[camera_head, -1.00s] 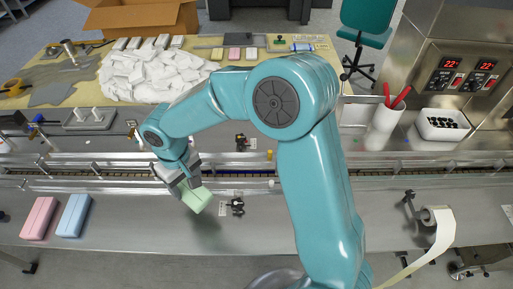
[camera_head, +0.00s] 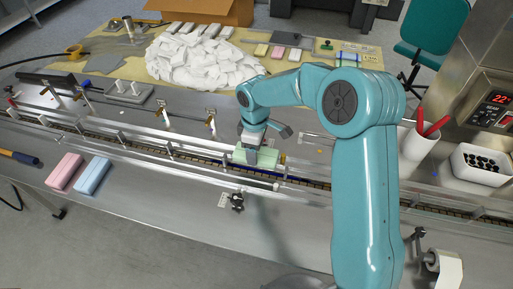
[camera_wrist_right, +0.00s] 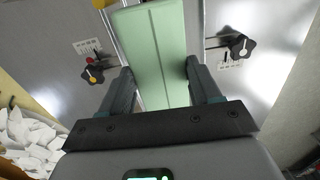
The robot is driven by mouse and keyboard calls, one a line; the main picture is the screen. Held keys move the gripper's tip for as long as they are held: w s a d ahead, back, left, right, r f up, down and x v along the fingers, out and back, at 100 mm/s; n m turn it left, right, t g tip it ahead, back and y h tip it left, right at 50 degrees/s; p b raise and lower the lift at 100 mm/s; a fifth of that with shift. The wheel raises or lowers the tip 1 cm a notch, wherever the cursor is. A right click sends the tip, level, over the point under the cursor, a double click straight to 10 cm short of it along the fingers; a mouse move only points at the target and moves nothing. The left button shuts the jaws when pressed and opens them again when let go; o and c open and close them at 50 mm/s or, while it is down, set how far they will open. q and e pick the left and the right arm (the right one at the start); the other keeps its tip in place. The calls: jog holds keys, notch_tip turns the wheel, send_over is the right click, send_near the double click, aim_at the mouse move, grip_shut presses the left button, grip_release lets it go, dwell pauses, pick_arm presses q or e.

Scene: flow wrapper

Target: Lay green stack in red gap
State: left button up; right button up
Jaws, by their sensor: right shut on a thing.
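My right gripper (camera_head: 254,142) is shut on the pale green stack (camera_head: 268,156) over the conveyor channel (camera_head: 195,154). I cannot make out a red gap; the arm and stack cover part of the channel. My left gripper is not in view.
A pink stack (camera_head: 65,172) and a blue stack (camera_head: 92,176) lie on the steel table at left. A black knob (camera_head: 238,201) stands in front of the channel. Guide rails and posts line the channel. White packets (camera_head: 205,60) are piled behind.

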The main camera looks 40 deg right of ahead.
jog(key=shift+f, duration=0.15)
jog(key=shift+w+a+f+b, duration=0.15)
jog(key=shift+w+f+b, duration=0.05)
jog(key=shift+f+b, duration=0.25)
notch_tip(320, 180, down, 5)
jog(key=b, duration=0.3)
jog(key=shift+f+b, duration=0.25)
jog(key=shift+b, duration=0.2)
jog(key=shift+f, duration=0.2)
jog(key=o, duration=1.1)
notch_tip(320, 180, up, 16)
jog(key=shift+r+b, duration=0.2)
jog(key=shift+b, duration=0.1)
